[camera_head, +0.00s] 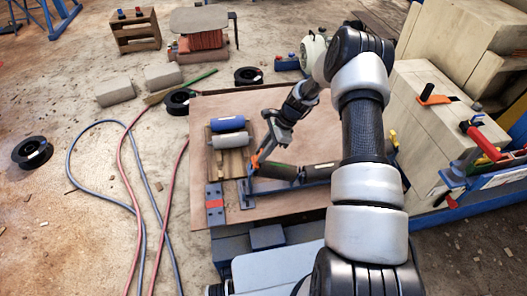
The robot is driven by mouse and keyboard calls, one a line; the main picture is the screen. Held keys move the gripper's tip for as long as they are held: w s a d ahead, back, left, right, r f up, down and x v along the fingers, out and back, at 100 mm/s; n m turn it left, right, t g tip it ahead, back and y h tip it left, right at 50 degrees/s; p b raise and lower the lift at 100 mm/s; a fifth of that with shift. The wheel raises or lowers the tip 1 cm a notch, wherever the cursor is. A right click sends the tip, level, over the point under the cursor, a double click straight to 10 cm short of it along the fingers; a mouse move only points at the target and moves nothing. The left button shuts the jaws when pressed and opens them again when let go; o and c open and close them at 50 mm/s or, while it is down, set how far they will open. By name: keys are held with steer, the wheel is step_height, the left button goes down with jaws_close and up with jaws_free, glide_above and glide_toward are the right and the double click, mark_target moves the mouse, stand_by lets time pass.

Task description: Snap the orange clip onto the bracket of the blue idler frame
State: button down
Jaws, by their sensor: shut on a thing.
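My gripper (262,152) is over the work board, pointing down and to the left. It is shut on a small orange piece, which looks like the orange clip (255,160). The blue idler frame (312,184) lies on the board with a dark roller (282,171) along it. Its upright bracket (246,191) is at the left end, just below the clip. The clip is close to the bracket and the roller's left end; I cannot tell whether they touch. My arm hides the frame's right part.
A wooden tray (233,168) with a blue roller (228,124) and a grey roller (231,141) lies left of my gripper. Wooden crates (425,130) stand at right. Hoses (120,170) cross the left floor.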

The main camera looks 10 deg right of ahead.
steer(key=c, duration=1.5)
jaws_free()
steer(key=p+v, duration=0.4)
steer(key=v, duration=1.3)
steer(key=shift+d+r, duration=0.1)
steer(key=shift+r, duration=0.05)
